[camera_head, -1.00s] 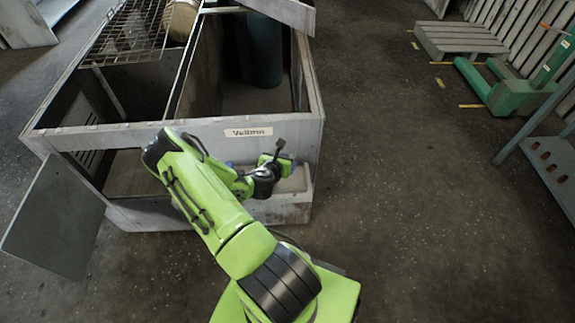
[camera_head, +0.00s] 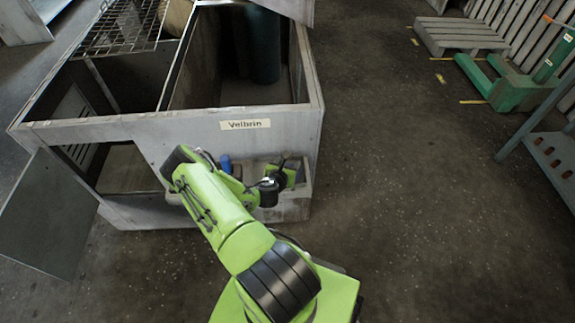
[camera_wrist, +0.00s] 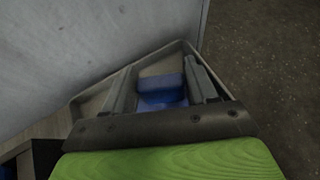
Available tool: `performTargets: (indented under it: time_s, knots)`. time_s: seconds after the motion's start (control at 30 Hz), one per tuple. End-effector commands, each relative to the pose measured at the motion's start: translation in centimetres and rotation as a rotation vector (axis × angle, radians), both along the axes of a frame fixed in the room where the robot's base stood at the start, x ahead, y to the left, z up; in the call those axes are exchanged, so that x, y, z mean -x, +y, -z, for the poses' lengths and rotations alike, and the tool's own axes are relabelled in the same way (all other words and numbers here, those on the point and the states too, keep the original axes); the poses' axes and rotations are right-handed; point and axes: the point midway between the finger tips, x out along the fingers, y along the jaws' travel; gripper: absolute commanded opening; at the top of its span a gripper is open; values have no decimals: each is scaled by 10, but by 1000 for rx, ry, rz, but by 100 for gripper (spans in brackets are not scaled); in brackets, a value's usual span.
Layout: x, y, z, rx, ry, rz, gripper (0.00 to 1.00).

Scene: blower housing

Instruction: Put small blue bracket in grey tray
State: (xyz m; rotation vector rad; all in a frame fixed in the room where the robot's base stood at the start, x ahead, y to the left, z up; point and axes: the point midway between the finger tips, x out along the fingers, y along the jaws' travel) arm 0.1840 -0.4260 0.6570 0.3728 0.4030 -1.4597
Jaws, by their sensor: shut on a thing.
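My gripper (camera_wrist: 162,68) is shut on the small blue bracket (camera_wrist: 162,88), which sits between its two fingers in the wrist view. The grey tray (camera_wrist: 187,44) surrounds the fingers in that view, with its pale rim beyond them. In the head view the tray (camera_head: 297,206) is at the front of the grey housing, at its right end, and my arm partly covers it. The bracket is hidden by my wrist there. I cannot tell whether the bracket touches the tray floor.
A blue item (camera_head: 226,163) stands left of my wrist. The grey housing (camera_head: 150,128) has open compartments, a wire grid (camera_head: 125,25) and a swung-out door panel (camera_head: 45,215) at left. Floor to the right is clear up to a steel rack (camera_head: 550,150) and green jack (camera_head: 505,90).

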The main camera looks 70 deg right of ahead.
Motion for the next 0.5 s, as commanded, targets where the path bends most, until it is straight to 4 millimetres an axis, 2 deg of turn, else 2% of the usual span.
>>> performTargets:
  time_s: [0.03, 0.2, 0.5]
  knots:
    - [0, 0, 2, 0, 0, 0, 60]
    - [0, 0, 1, 0, 0, 0, 83]
    - [0, 1, -4, -1, 1, 0, 83]
